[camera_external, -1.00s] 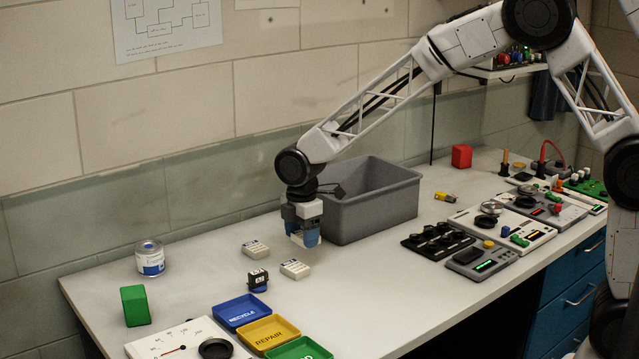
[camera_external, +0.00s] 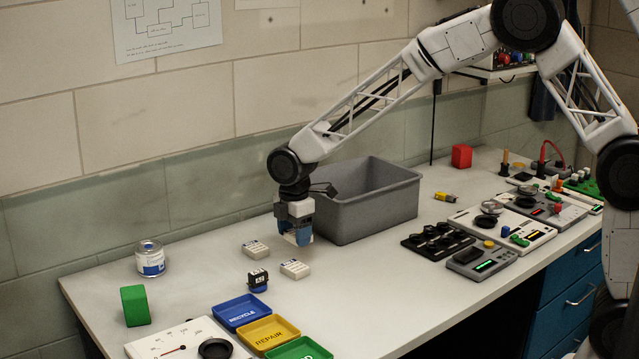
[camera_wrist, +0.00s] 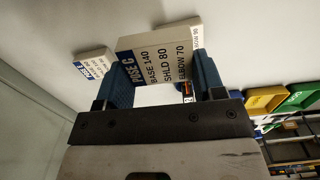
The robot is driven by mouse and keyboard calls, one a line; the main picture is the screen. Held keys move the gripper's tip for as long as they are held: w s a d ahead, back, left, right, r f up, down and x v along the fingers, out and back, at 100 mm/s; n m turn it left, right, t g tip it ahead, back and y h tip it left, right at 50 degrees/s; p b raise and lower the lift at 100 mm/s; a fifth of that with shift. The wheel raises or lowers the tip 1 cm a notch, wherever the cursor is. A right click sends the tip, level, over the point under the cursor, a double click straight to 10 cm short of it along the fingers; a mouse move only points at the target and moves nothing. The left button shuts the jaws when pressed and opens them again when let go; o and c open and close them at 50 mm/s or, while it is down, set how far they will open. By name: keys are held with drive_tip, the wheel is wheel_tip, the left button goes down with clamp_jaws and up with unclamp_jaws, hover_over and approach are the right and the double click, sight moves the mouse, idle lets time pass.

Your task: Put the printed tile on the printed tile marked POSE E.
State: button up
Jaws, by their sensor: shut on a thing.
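My gripper (camera_external: 297,238) is shut on a pale printed tile (camera_wrist: 160,57) with a blue end. It reads POSE C, BASE 140, SHLD 80, ELBOW 70 in the wrist view. My gripper holds it above the bench, in front of the grey bin's left end. Two pale printed tiles lie on the bench: a rear one (camera_external: 256,249) and a front one (camera_external: 295,268). In the wrist view, one tile (camera_wrist: 93,66) shows left of the held tile; its label starts with POSE, and the letter looks like E but is small. Another (camera_wrist: 197,36) is mostly hidden behind the held tile.
A grey bin (camera_external: 396,206) stands close to the right of my gripper. Blue (camera_external: 241,318), yellow (camera_external: 285,318) and green (camera_external: 318,344) trays lie in front. A can (camera_external: 150,259) and green block (camera_external: 135,306) stand left.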

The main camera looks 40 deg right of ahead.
hover_over(252, 248)
drive_tip(key=shift+f, duration=0.6)
drive_tip(key=shift+f, duration=1.75)
drive_tip(key=shift+f, duration=0.15)
drive_tip(key=o, duration=0.9)
wheel_tip(252, 248, up, 12)
